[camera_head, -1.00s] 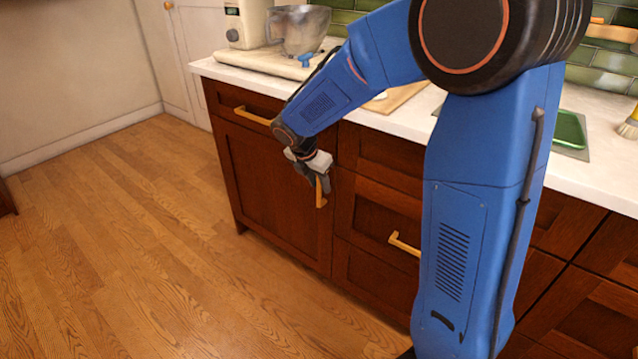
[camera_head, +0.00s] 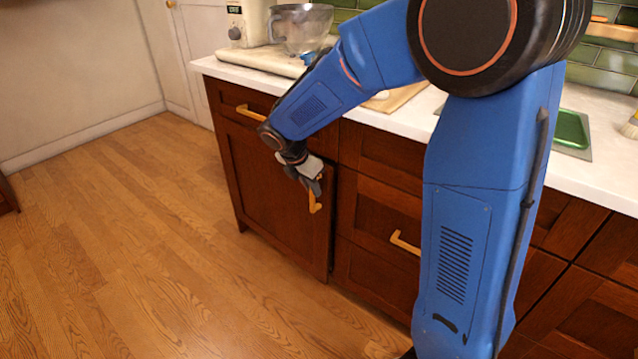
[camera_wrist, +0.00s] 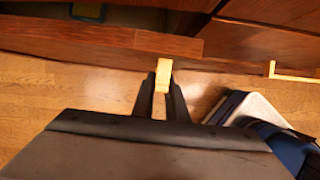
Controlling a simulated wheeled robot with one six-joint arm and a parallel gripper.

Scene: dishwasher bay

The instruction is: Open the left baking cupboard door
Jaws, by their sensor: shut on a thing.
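The left cupboard door (camera_head: 268,200) is dark red-brown wood, under the left end of the counter. It stands slightly ajar, with a narrow dark gap along its right edge. My gripper (camera_head: 314,187) is shut on its upright brass handle (camera_head: 314,203). In the wrist view the handle (camera_wrist: 163,75) sits between my two dark fingers (camera_wrist: 160,92). The wrist view also shows the door's top edge (camera_wrist: 100,32) and a dark opening behind it. Part of the handle is hidden by the fingers.
A drawer with a brass handle (camera_head: 250,113) is above the door. Drawers with another brass handle (camera_head: 404,243) are to the right. The white counter (camera_head: 215,66) carries a mixer with a bowl (camera_head: 300,28). The wooden floor (camera_head: 120,230) in front and left is clear.

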